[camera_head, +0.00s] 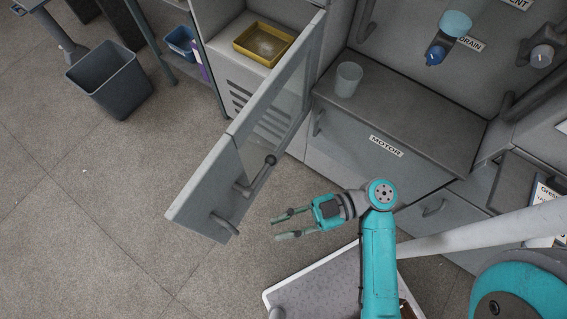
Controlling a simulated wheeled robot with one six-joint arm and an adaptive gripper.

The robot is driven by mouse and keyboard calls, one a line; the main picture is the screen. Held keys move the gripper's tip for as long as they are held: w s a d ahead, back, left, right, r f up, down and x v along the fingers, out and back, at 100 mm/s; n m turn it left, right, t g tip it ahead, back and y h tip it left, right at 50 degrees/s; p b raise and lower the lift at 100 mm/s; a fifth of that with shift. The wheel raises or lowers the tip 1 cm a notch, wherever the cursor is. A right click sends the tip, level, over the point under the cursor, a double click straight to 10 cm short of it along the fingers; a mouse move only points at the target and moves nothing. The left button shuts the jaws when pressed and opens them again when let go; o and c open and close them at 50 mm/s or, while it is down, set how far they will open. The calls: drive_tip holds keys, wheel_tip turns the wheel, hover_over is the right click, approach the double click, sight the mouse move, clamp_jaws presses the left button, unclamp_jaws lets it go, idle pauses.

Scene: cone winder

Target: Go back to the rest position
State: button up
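My gripper (283,226) is in the lower middle of the head view, pointing left. Its two fingers are spread apart with nothing between them. It hangs over the floor, to the right of and apart from the open cabinet door (213,178). The door has a dark lever handle (258,175) and stands swung out towards me. The closed grey motor housing (385,165), labelled MOTOR, lies beyond my gripper.
A pale cup (348,79) stands on the motor housing. A yellow tray (263,44) sits inside the open cabinet. A dark bin (109,79) stands on the floor at upper left. A light-rimmed surface (312,285) lies below my arm. The floor at left is clear.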

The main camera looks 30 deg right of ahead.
idle(0.3)
wheel_tip(320, 180, down, 7)
drive_tip(key=a+m+t+h, duration=0.2)
drive_tip(key=m+t+h, duration=0.25)
drive_tip(key=m, duration=0.45)
drive_tip(key=s+d+f+m+t+h, duration=0.2)
drive_tip(key=s+d+f+m+h, duration=0.3)
drive_tip(key=h, duration=0.4)
drive_tip(key=s+d+r+m+t+h, duration=0.1)
drive_tip(key=s+d+r+t+h, duration=0.1)
drive_tip(key=d+r, duration=0.2)
drive_tip(key=s+d+r+m+t+h, duration=0.1)
drive_tip(key=s+d+r+t+h, duration=0.1)
drive_tip(key=r, duration=0.7)
drive_tip(key=d+t, duration=0.1)
drive_tip(key=d, duration=0.1)
drive_tip(key=shift+s+d+r+t, duration=0.3)
drive_tip(key=shift+s+t, duration=0.05)
drive_tip(key=shift+s, duration=0.05)
